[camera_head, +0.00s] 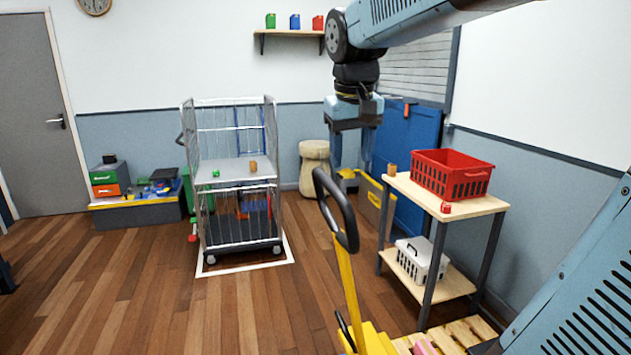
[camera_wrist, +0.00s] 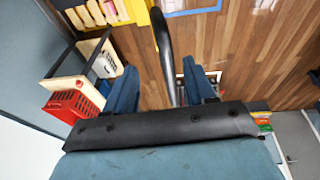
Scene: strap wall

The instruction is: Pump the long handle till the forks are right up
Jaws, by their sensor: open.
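The long handle (camera_head: 348,280) is a yellow shaft topped by a black loop grip (camera_head: 350,228). It rises from the yellow truck body (camera_head: 372,341) at the bottom of the head view and leans slightly left. My gripper (camera_head: 352,168) points down with its fingers apart, close to the top of the loop. In the wrist view the black loop (camera_wrist: 164,55) runs between the two blue fingers of my gripper (camera_wrist: 160,68), which are not closed on it. Whether they touch it I cannot tell. The forks are not clearly visible, so their height cannot be told.
A wooden pallet (camera_head: 462,332) lies at the bottom right. A wooden table (camera_head: 475,206) with a red crate (camera_head: 450,176) stands right of the handle. A wire cage trolley (camera_head: 275,215) stands inside a white floor outline at left. The wooden floor (camera_head: 130,290) is clear.

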